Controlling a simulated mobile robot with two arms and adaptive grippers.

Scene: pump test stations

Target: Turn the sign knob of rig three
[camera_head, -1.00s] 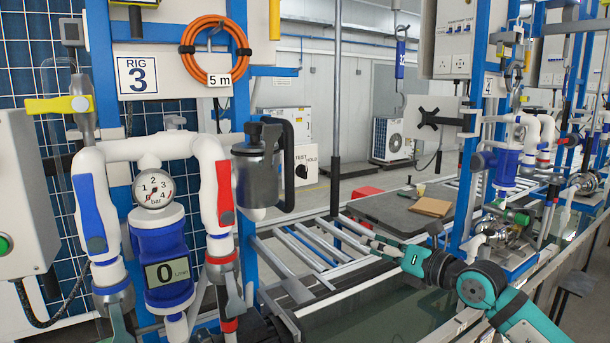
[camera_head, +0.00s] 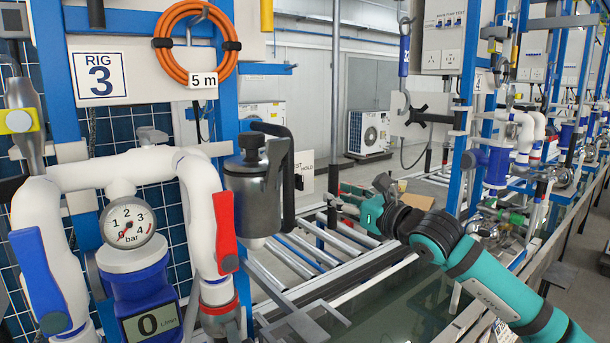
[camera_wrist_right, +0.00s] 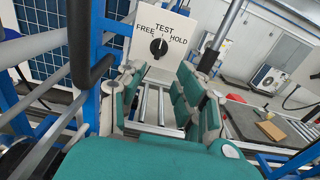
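The sign of rig three is a white plate (camera_wrist_right: 176,30) lettered FREE, TEST and HOLD in the right wrist view. Its round black knob (camera_wrist_right: 158,46) has a small pale mark, seemingly toward TEST. In the head view the plate (camera_head: 305,165) is partly hidden behind a grey jug-like vessel, and the knob (camera_head: 299,182) shows only in part. My right gripper (camera_wrist_right: 160,100) is open and empty, its green fingers apart below the knob in the wrist view, not touching it. In the head view the gripper (camera_head: 335,205) is right of the plate. My left gripper is out of view.
The grey vessel (camera_head: 260,185) with a black handle stands close left of the sign. A RIG 3 label (camera_head: 100,75), orange hose coil (camera_head: 195,40), pressure gauge (camera_head: 128,222) and white pipes fill the left. A roller rack (camera_head: 300,262) lies below the gripper.

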